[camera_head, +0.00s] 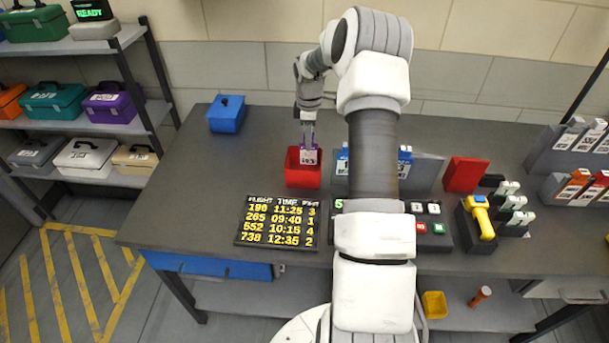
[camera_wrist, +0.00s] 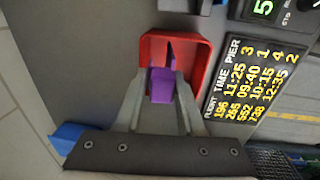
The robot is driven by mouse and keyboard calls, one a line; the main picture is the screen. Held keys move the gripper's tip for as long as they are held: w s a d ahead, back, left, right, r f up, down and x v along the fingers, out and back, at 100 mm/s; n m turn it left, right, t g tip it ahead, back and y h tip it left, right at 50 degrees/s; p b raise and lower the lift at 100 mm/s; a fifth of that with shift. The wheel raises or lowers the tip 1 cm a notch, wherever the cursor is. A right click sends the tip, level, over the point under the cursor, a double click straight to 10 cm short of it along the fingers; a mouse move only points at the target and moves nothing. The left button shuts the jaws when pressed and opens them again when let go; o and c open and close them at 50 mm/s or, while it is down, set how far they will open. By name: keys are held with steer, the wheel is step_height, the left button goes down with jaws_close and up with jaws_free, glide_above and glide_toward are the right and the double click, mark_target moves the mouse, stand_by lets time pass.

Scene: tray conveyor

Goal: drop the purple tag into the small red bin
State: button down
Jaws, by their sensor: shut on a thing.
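The purple tag (camera_head: 309,156) shows a white label in the head view and a plain purple face in the wrist view (camera_wrist: 162,86). My gripper (camera_head: 308,143) is shut on it, with one finger on each side of the tag in the wrist view (camera_wrist: 161,92). The small red bin (camera_head: 302,180) stands open on the grey table. The tag hangs upright over the bin, and its lower end appears within the opening. The bin's rim also shows in the wrist view (camera_wrist: 205,57). How deep the tag reaches is hard to tell.
A flight board (camera_head: 277,221) lies in front of the bin. A blue box (camera_head: 227,114) stands to the back left. A blue-and-white holder and my own arm are to the right. A yellow scanner (camera_head: 480,217) lies farther right. The table left of the bin is clear.

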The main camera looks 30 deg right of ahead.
steer(key=shift+f, duration=0.65)
steer(key=shift+c, duration=2.2)
jaws_free()
steer(key=shift+r, duration=0.15)
step_height(320, 180, up, 17)
steer(key=s, duration=0.1)
steer(key=shift+s+a, duration=0.15)
steer(key=shift+a, duration=0.3)
steer(key=shift+r, duration=0.1)
